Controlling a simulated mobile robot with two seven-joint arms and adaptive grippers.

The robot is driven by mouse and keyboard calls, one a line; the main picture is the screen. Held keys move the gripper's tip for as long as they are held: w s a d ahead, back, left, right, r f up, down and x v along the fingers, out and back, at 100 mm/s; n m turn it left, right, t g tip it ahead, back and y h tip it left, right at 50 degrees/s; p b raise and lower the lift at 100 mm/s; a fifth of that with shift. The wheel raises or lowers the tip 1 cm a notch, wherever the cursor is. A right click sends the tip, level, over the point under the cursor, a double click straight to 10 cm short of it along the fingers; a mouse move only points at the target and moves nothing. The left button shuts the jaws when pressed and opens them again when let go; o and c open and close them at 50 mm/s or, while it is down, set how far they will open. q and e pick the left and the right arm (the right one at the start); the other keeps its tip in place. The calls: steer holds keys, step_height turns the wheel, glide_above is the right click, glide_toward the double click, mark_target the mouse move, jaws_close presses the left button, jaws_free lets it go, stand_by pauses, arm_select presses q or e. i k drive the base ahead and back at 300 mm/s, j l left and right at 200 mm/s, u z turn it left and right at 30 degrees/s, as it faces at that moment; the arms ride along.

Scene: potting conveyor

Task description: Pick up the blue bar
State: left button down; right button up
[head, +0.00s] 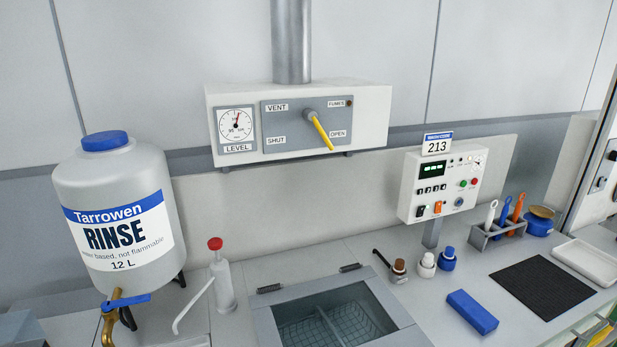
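The blue bar (472,312) is a plain rectangular block. It lies flat on the grey worktop, to the right of the sunken basin and to the left of the black mat. Nothing covers it and nothing touches it. Neither of my grippers shows in the head view.
Small bottles (427,264) stand behind the bar. The basin (335,318) is to its left, the black mat (543,286) to its right, with a white tray (588,262) beyond. A control box (440,185) stands on a post behind. A rinse tank (117,215) is far left.

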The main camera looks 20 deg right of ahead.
mark_target(481, 320)
steer(key=z, duration=1.95)
steer(key=l+u, duration=0.15)
steer(key=l, duration=0.2)
steer(key=i+l+u, duration=0.1)
steer(key=l, duration=0.25)
